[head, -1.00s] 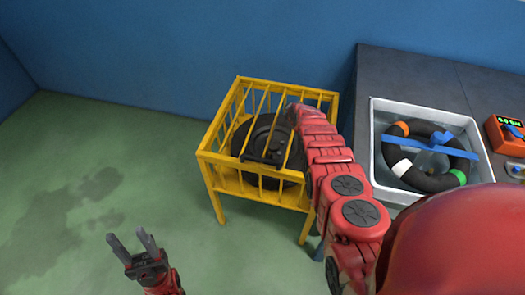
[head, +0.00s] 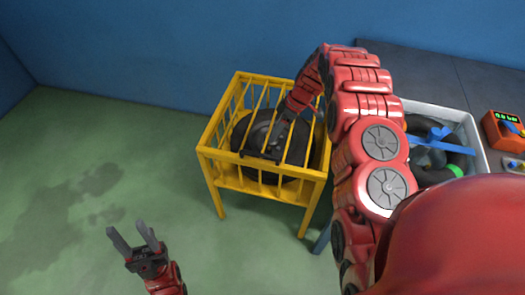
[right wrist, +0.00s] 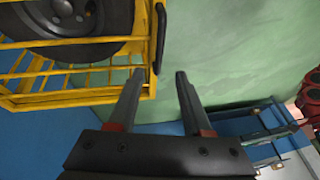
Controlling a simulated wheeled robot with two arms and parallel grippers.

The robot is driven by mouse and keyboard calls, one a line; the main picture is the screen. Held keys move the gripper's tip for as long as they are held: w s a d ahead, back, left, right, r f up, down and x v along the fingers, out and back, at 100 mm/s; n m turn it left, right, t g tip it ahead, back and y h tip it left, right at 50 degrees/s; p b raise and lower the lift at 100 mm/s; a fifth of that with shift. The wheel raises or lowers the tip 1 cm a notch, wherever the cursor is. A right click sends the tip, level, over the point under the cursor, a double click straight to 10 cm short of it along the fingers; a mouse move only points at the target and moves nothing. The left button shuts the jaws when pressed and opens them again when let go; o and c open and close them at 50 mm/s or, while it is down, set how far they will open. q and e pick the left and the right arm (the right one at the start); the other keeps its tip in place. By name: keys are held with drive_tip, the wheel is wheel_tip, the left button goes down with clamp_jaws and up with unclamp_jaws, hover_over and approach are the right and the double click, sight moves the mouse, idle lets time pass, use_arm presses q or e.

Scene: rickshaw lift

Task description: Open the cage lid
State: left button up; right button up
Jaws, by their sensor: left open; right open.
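The yellow cage (head: 216,200) stands on legs against the blue wall. Its barred lid (head: 262,97) lies flat across the top, and a dark wheel (head: 247,130) shows inside. My right gripper (head: 261,157) is over the lid's front edge, partly hidden by its own wrist. In the right wrist view its fingers (right wrist: 167,74) are open and empty. A black handle (right wrist: 160,40) on the lid's edge (right wrist: 152,80) is close to the left fingertip, not clearly between the fingers. My left gripper (head: 125,225) is open and empty, low over the floor left of the cage.
A white tub (head: 470,125) holding a dark tube and blue item stands on the grey counter (head: 450,75) at right. An orange gauge box (head: 503,130) sits beside it. Green floor (head: 80,170) is clear left of the cage.

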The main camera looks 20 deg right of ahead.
drive_tip(key=p+x, duration=0.1)
drive_tip(key=x, duration=0.7)
drive_tip(key=shift+w+a+f+p, duration=0.1)
drive_tip(key=shift+a+f+p, duration=0.05)
drive_tip(key=shift+f+p, duration=0.2)
drive_tip(key=shift+x, duration=1)
drive_tip(key=shift+w, duration=0.1)
clamp_jaws()
